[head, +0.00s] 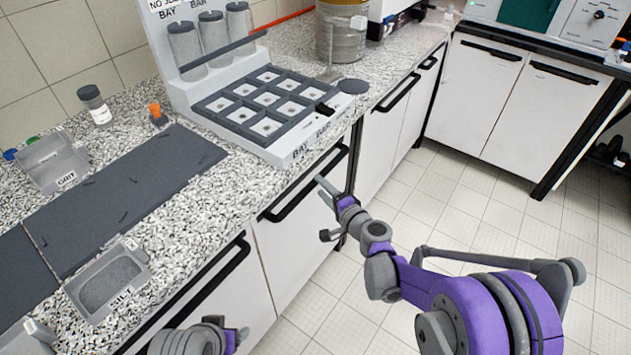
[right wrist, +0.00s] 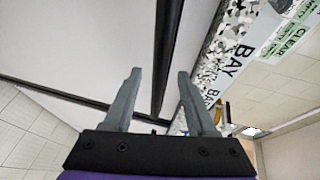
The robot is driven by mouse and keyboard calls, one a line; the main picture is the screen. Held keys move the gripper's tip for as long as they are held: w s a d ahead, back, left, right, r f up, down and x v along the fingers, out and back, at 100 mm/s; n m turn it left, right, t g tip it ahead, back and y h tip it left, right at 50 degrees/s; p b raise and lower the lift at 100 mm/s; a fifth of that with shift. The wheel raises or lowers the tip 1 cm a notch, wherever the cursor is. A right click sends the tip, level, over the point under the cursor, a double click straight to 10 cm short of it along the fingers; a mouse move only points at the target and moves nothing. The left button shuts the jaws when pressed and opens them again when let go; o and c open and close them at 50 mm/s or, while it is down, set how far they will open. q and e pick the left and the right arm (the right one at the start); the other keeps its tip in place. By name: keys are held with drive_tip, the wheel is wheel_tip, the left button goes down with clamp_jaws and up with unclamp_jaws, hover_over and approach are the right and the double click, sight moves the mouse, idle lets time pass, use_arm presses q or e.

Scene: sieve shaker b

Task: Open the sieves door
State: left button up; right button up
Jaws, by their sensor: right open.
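White cabinet doors with black bar handles line the front under the counter; no legible label shows which one is the sieves door. My right gripper (head: 327,210) is open and empty in front of the door (head: 290,240) below the bay rack. That door's black handle (head: 305,187) is closed in with the front. In the right wrist view a black bar handle (right wrist: 168,50) runs between the two spread fingers of the gripper (right wrist: 159,75); I cannot tell how far ahead it is. Part of my left arm shows at the bottom of the head view, its fingers not clear.
The speckled counter (head: 215,200) overhangs the doors. It carries the bay rack (head: 290,155), dark mats (head: 130,190), a grit tray (head: 45,165), a silt tray (head: 105,285) and a jar (head: 95,105). The tiled floor (head: 470,220) to the right is free.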

drive_tip(key=shift+x, duration=2.15)
clamp_jaws()
